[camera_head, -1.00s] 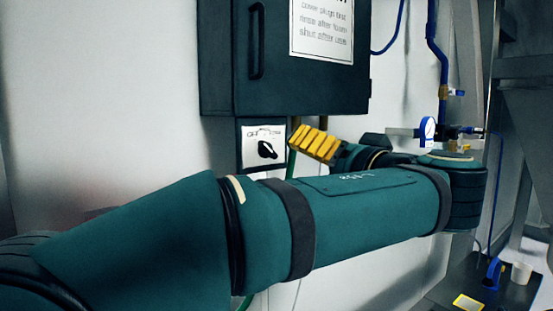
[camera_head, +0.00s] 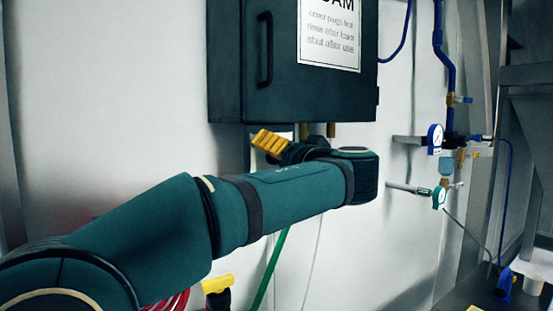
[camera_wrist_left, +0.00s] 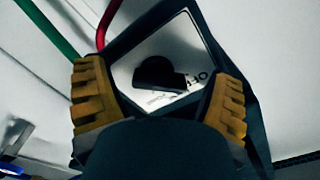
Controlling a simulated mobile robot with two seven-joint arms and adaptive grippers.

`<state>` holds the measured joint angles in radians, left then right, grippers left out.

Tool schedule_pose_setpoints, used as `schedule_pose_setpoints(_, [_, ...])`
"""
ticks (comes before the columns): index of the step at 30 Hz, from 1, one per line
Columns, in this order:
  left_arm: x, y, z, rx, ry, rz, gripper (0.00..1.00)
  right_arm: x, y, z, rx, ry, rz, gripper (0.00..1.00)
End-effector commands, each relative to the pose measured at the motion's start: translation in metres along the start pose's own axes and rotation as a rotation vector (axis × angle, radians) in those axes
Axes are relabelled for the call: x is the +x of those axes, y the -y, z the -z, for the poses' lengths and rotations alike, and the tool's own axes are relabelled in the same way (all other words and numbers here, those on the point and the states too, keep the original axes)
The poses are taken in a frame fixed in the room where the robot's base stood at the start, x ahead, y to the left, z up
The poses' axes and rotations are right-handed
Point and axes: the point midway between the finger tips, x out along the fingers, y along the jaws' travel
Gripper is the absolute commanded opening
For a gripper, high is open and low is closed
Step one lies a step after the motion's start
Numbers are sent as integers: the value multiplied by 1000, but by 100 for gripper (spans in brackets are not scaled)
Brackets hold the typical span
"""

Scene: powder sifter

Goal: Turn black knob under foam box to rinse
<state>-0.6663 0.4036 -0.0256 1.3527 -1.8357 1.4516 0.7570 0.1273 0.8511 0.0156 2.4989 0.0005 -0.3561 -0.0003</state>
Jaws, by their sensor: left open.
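The black knob (camera_wrist_left: 158,75) sits on a white plate (camera_wrist_left: 195,45) with a dark frame, and part of the lettering shows beside it. In the head view my left gripper hides the knob. The dark foam box (camera_head: 290,100) hangs on the wall above, with a vertical handle and a printed sign. My left gripper (camera_head: 270,143) is just under the box, in front of the plate. In the left wrist view its yellow-padded fingers are open, one on each side of the knob. I cannot tell whether they touch it. My right gripper is not in view.
Blue pipework with a gauge (camera_head: 435,139) is on the wall to the right. A green hose (camera_head: 270,268) hangs below the box. A yellow-topped object (camera_head: 216,284) and red hose (camera_head: 172,303) are at the bottom. A dark surface holding a white cup (camera_head: 531,285) is at lower right.

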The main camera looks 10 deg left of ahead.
Motion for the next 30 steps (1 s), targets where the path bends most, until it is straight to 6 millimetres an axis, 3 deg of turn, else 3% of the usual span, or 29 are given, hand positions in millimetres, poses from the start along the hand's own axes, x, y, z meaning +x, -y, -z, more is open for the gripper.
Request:
schedule_pose_setpoints(6, [0,0,0,0,0,0,83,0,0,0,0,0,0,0])
schedule_pose_setpoints(7, [0,0,0,0,0,0,80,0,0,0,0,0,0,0])
schedule_pose_setpoints(12, [0,0,0,0,0,0,20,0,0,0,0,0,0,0])
schedule_pose_setpoints(13, [0,0,0,0,0,0,15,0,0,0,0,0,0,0])
schedule_pose_setpoints(23, [0,1,1,35,0,0,15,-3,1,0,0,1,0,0])
schedule_pose_setpoints(30, [0,2,2,170,1,0,15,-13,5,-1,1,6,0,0])
